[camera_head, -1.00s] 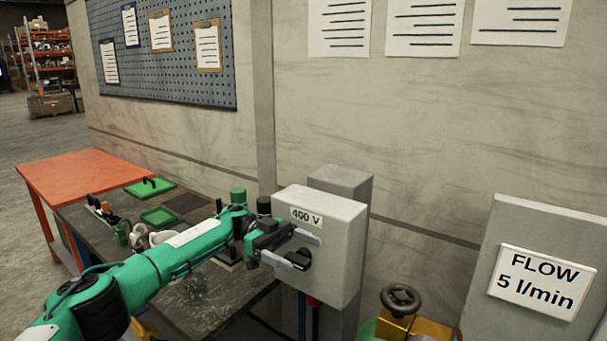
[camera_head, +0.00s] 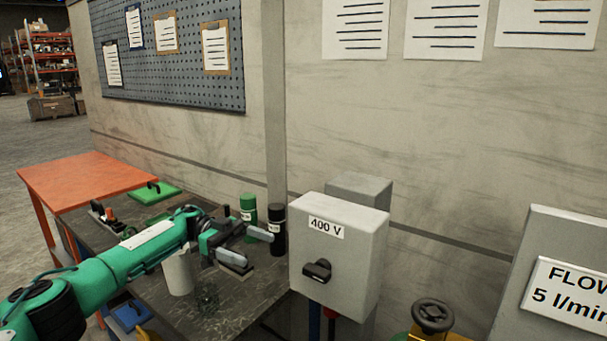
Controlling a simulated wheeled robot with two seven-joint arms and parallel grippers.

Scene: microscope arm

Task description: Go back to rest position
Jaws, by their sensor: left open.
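My left gripper (camera_head: 246,248) is open and empty. Its two grey fingers point to the right, over the dark workbench (camera_head: 225,318). It is to the left of the grey 400 V switch box (camera_head: 345,240) and apart from it. The black rotary knob (camera_head: 317,270) on the box's front face is in full view, and nothing touches it. My left arm comes in from the lower left and hides part of the bench. My right gripper does not show.
A green bottle (camera_head: 248,216) and a black bottle (camera_head: 277,230) stand on the bench behind my left gripper. A white cylinder (camera_head: 178,274) stands below my arm. An orange table (camera_head: 95,178) is at the left. A dark handwheel (camera_head: 432,315) and a FLOW sign (camera_head: 570,292) are at the right.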

